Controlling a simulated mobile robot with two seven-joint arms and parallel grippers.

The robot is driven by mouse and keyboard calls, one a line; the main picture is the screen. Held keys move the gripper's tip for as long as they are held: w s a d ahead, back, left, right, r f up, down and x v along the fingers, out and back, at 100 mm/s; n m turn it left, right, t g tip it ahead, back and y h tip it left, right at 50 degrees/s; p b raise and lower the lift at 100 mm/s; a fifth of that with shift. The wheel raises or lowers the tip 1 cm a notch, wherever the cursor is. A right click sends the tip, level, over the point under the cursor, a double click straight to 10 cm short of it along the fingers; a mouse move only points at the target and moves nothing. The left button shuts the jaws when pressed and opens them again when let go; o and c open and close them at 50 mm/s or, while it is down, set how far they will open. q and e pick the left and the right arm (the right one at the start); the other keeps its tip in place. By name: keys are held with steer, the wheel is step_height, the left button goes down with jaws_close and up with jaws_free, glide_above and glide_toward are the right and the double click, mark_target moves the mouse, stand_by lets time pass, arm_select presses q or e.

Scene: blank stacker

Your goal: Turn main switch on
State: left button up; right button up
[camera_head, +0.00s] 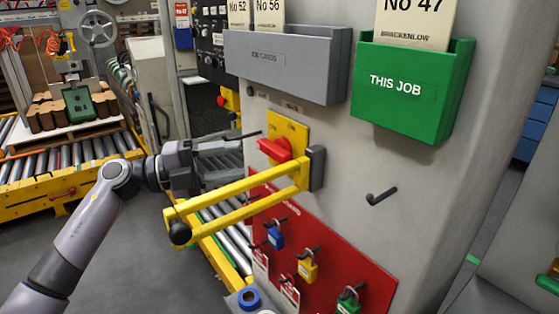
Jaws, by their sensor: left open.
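The main switch is a red rotary handle (276,150) on a yellow plate (297,131), fixed to the grey cabinet wall. The handle lies roughly level, slightly tilted. My left gripper (246,156) is open and empty, just left of the handle, with its fingers pointing toward the cabinet. I cannot tell whether a fingertip touches the handle. A yellow U-shaped bar (240,188) with a black knob (180,233) sticks out from a dark bracket (316,168) below and in front of the switch. My right gripper is not in view.
A red board (340,276) below holds blue (275,236), yellow (308,266) and green (348,300) padlocks and tags. A grey holder (290,65) and a green "THIS JOB" holder (410,85) hang above. A black hook (381,195) juts out at right. Roller conveyors (70,165) stand left.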

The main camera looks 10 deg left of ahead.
mark_target(270, 154)
arm_select(q)
steer(key=shift+y, duration=0.3)
steer(key=shift+p+x, duration=0.4)
steer(key=shift+x, duration=3.2)
steer(key=shift+w+r, duration=0.1)
steer(key=shift+r, duration=0.05)
jaws_close()
